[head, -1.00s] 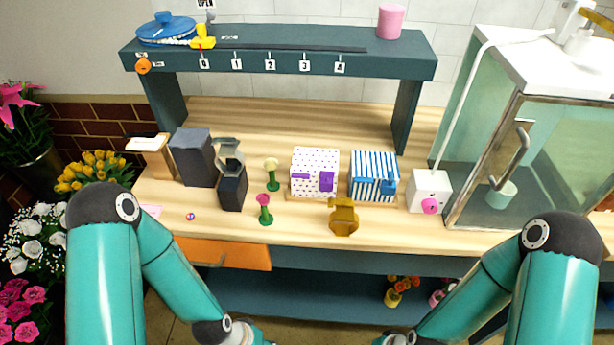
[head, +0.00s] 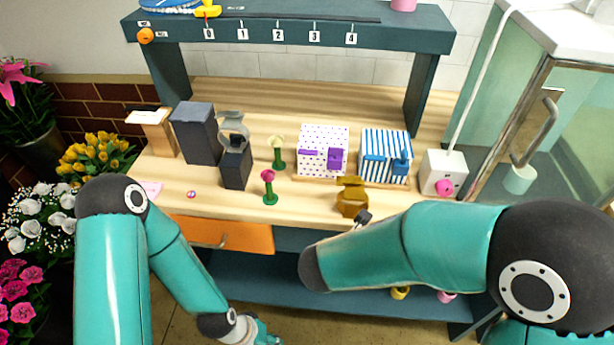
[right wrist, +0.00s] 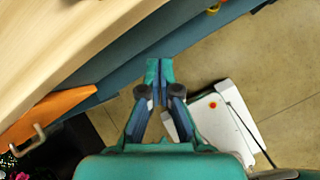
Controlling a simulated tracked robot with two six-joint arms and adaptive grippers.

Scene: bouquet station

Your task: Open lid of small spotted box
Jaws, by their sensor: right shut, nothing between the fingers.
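The small spotted box (head: 312,137) is white with purple dots and stands on the bench in the head view. It has a purple block (head: 337,160) on its front, and it looks closed. My right gripper (right wrist: 159,75) shows in the right wrist view with its fingers together and empty, over the floor in front of the bench and away from the box. In the head view my right arm hides it. My left gripper (head: 266,337) is low at the bottom edge of the head view, partly cut off, below the bench top and far from the box.
A blue-striped box (head: 372,150) stands right of the spotted box, with a golden-brown object (head: 351,199) in front. Two flower stands (head: 270,188) are to the left. A shelf (head: 290,35) spans the back. An orange drawer front (head: 225,236) is below the bench top.

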